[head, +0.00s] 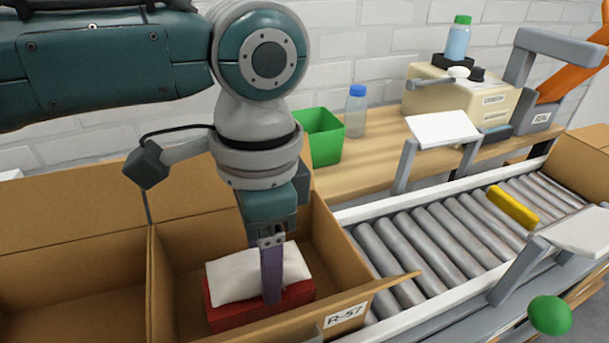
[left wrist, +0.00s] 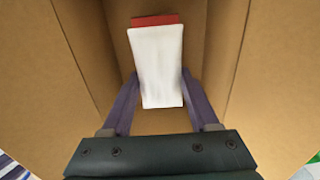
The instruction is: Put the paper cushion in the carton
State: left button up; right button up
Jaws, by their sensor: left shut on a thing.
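The paper cushion (head: 235,275) is white and lies over a red block (head: 231,317) inside the open carton (head: 178,260) marked R-57. My left gripper (head: 271,285) reaches down into this carton and is shut on the cushion. In the left wrist view the cushion (left wrist: 157,65) sits between the two purple fingers, with the red block (left wrist: 155,20) showing just beyond it. Whether the cushion touches the block is hard to tell. My right gripper is not in view.
Another open carton (head: 70,290) stands at the left. A roller conveyor (head: 440,235) runs at the right with a yellow block (head: 513,207) on it. A green bin (head: 322,137) and a blue-capped bottle (head: 356,112) stand on the wooden bench behind.

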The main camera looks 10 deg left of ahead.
pick_arm(q)
jog(key=o, duration=1.4)
jog(key=shift+r, duration=0.15)
jog(key=shift+r+p, duration=0.95)
jog(key=shift+p, duration=0.4)
notch_tip(320, 180, up, 6)
jog(key=p, duration=0.7)
